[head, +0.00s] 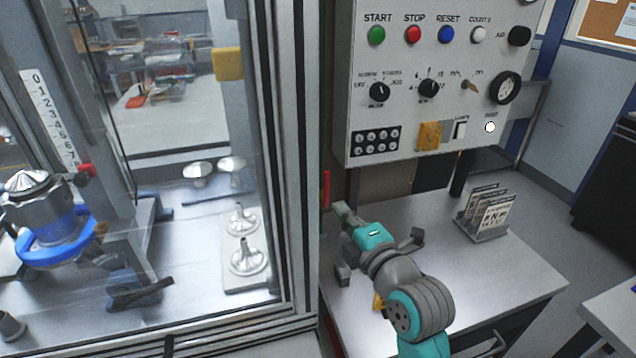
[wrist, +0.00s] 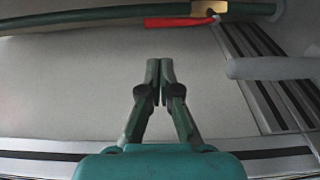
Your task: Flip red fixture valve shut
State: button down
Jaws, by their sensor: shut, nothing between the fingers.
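The red valve lever (wrist: 180,22) shows at the top of the wrist view. It lies roughly along a dark green pipe or bar (wrist: 90,18), beside a brass valve body (wrist: 208,8) that the top edge cuts off. My gripper (wrist: 160,65) is shut and empty, its fingertips together below the lever in the picture and apart from it. In the head view, a thin upright red piece (head: 326,190) stands by the machine's door frame, close to my gripper's end; it may be the same lever. My fingertips are hard to make out there.
A control panel (head: 425,60) hangs above the steel bench (head: 500,275). A card rack (head: 485,225) stands on the bench. Left is the machine enclosure with a blue-ringed fixture (head: 55,245), a red knob (head: 86,170) and metal parts (head: 247,257). A pale rod (wrist: 270,68) shows in the wrist view.

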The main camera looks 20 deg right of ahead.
jog(key=w, duration=0.3)
jog(key=w+a, duration=0.1)
jog(key=w, duration=0.5)
jog(key=shift+w+a, duration=0.2)
jog(key=shift+w, duration=0.2)
jog(key=shift+d, duration=0.15)
jog(key=d+f+m+t+h, duration=0.1)
jog(key=d+f+m, duration=0.1)
jog(key=d+m, duration=0.3)
jog(key=d+f+m+h, duration=0.1)
jog(key=d+f+m, duration=0.2)
jog(key=m, duration=0.8)
jog(key=shift+d+f+m+t, duration=0.3)
jog(key=shift+d+m+t, duration=0.1)
jog(key=shift+d, duration=0.45)
jog(key=shift+f, duration=0.1)
jog(key=shift+s, duration=0.1)
jog(key=s+f, duration=0.1)
jog(key=s, duration=0.6)
jog(key=shift+s, duration=0.15)
